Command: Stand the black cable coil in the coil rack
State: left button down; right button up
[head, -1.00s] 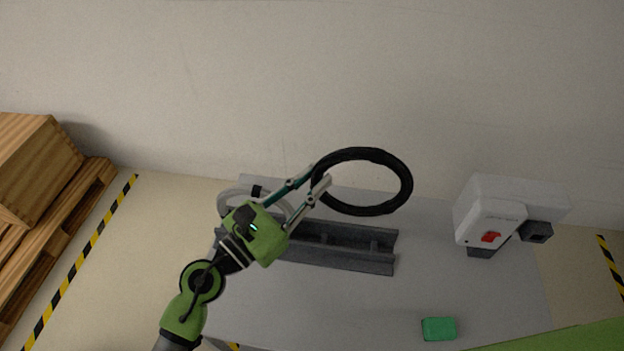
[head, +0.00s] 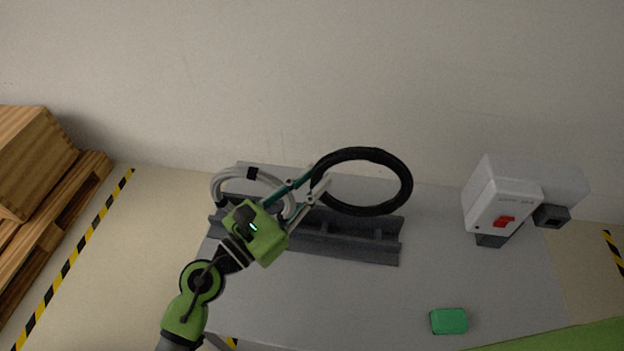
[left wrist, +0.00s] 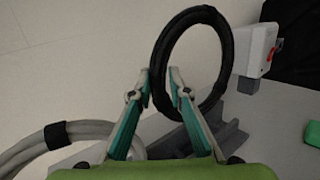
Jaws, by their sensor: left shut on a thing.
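The black cable coil (head: 404,172) is a thick ring, held above the table at the back in the head view. My left gripper (head: 320,178) is shut on the left side of its ring. The left wrist view also shows the coil (left wrist: 232,52) between the fingertips of that gripper (left wrist: 160,84). The dark grey coil rack (head: 375,250) is a long trough on the table. The coil overlaps the rack's back edge in the picture and appears above it. A light grey coil (head: 226,180) with a black band stands at the rack's left end, partly behind my gripper. My right gripper is out of view.
A white and grey machine with a red switch (head: 500,208) stands at the table's right. A green block (head: 448,321) lies near the front of the grey table (head: 350,305). Wooden pallets (head: 60,190) are on the floor at left. A wall is behind.

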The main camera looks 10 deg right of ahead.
pick_arm(q)
notch_tip(320, 180, down, 8)
jog(key=b, duration=0.7)
dwell(0.3)
jog(key=c, duration=1.8)
grip_release()
jog(key=shift+f, duration=0.1)
jog(key=shift+a, duration=0.1)
